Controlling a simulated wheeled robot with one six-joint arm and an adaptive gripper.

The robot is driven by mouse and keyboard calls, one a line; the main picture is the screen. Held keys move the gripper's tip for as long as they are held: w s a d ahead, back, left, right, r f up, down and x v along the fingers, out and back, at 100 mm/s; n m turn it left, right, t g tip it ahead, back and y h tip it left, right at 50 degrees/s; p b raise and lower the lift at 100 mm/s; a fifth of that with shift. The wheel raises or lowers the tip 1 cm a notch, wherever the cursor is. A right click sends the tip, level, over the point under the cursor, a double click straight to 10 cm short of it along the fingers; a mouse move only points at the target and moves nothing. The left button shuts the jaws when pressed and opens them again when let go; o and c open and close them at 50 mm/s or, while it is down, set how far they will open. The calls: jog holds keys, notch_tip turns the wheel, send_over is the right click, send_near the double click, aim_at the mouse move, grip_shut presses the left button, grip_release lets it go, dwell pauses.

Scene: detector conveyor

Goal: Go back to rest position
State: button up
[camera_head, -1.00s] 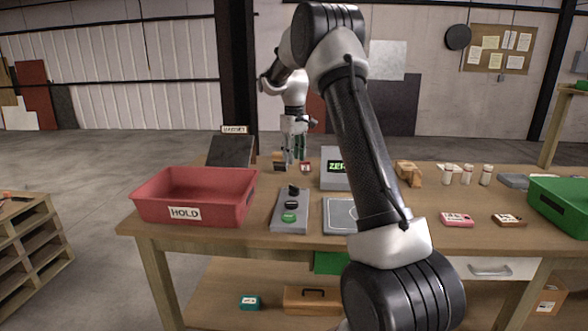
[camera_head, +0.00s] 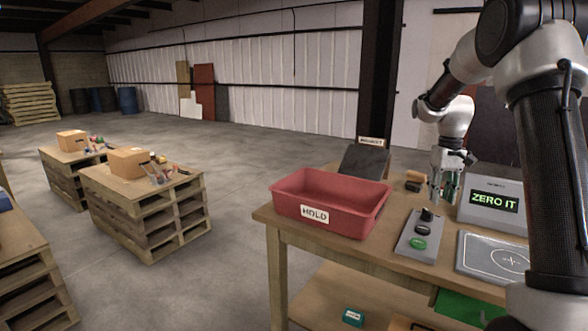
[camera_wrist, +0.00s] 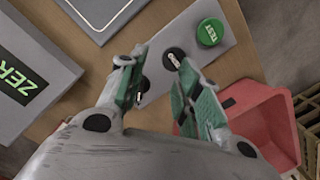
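My gripper (camera_head: 447,187) hangs over the back of the workbench, fingers pointing down, above the far end of the grey control panel (camera_head: 417,243). In the wrist view my gripper (camera_wrist: 158,92) has its two green-padded fingers apart with nothing between them. The panel carries a green button (camera_head: 418,244), marked TEST in the wrist view, and dark knobs (camera_head: 427,215).
A red HOLD bin (camera_head: 345,187) sits at the bench's left end, with a dark tilted board (camera_head: 363,163) behind it. Pallet stacks with cardboard boxes (camera_head: 130,163) stand to the left. Open concrete floor (camera_head: 230,240) lies between them and the bench.

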jog(key=s+a+r+t, duration=0.1)
jog(key=s+a+r, duration=0.1)
jog(key=s, duration=0.9)
jog(key=s+a+r+t, duration=0.2)
jog(key=s+r, duration=0.3)
jog(key=s, duration=0.6)
jog(key=s+a+r+t, duration=0.2)
jog(key=s+a+r, duration=0.1)
jog(key=s, duration=0.8)
jog(key=shift+a+r, duration=0.2)
jog(key=shift+a, duration=0.55)
